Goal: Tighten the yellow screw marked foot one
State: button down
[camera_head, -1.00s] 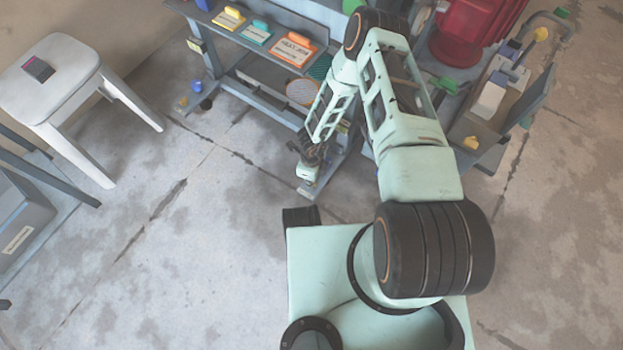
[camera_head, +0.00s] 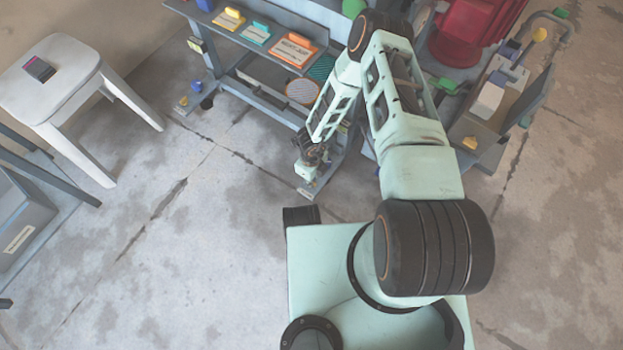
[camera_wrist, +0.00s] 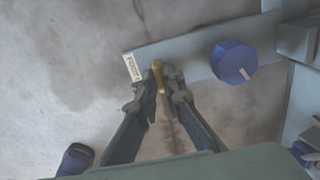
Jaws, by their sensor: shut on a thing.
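In the wrist view the yellow screw (camera_wrist: 158,76) stands near the end of a grey foot bar (camera_wrist: 196,48), beside a white label (camera_wrist: 132,66) that appears to read "FOOT 1". My gripper (camera_wrist: 160,80) has its two fingers closed around the screw, which shows only as a thin yellow strip between the tips. In the head view my gripper (camera_head: 306,170) is low at the front end of the foot bar. The screw is hidden there behind my gripper.
A blue knob (camera_wrist: 234,62) stands on the same bar, right of my gripper. The bench (camera_head: 255,45) holds several coloured blocks and cards above. A white stool (camera_head: 50,80) stands at left. A red machine (camera_head: 470,35) is at upper right. Open floor lies left of my gripper.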

jog(key=c, duration=2.1)
grip_release()
jog(key=shift+r, duration=0.15)
notch_tip(320, 180, up, 12)
jog(key=shift+f, duration=0.15)
